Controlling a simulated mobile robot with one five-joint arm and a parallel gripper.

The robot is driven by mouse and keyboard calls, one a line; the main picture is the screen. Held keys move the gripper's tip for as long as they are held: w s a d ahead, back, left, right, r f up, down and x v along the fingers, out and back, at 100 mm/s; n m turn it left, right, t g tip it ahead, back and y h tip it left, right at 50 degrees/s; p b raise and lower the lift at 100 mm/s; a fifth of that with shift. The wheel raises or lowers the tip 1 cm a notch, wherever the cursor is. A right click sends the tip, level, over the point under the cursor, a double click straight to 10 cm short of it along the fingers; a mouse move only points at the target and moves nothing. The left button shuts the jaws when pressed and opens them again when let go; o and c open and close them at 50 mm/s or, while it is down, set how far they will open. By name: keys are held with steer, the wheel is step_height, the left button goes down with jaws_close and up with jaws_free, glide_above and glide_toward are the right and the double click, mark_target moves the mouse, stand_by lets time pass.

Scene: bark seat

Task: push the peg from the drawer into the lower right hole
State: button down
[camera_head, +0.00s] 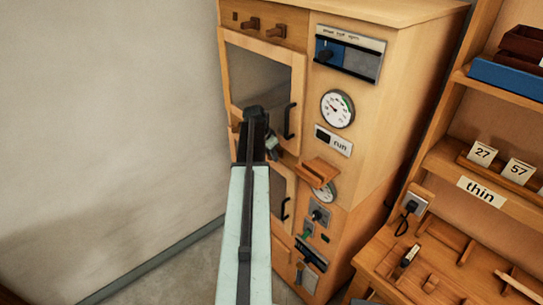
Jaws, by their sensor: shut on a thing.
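My gripper (273,147) is at the end of my pale arm, in front of the tall wooden cabinet (373,120). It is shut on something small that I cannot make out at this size. A wooden ledge or small drawer (321,170) sticks out of the cabinet front just right of my gripper. Below it is a small panel with a grey knob (319,215), a green piece (307,233) and a dark spot (325,238) at its lower right, possibly a hole. I cannot tell for certain which piece is the peg.
A dark glass door with a black handle (290,121) is behind my arm. A gauge (337,108) and a "run" label (333,140) are on the cabinet. A workbench (390,262) and shelves (520,92) stand at right. A bare wall is at left.

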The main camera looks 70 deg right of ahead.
steer(key=c, duration=1.2)
jaws_free()
steer(key=p+v, duration=0.7)
steer(key=shift+r, duration=0.35)
steer(key=shift+w+a, duration=0.1)
steer(key=shift+a, duration=0.05)
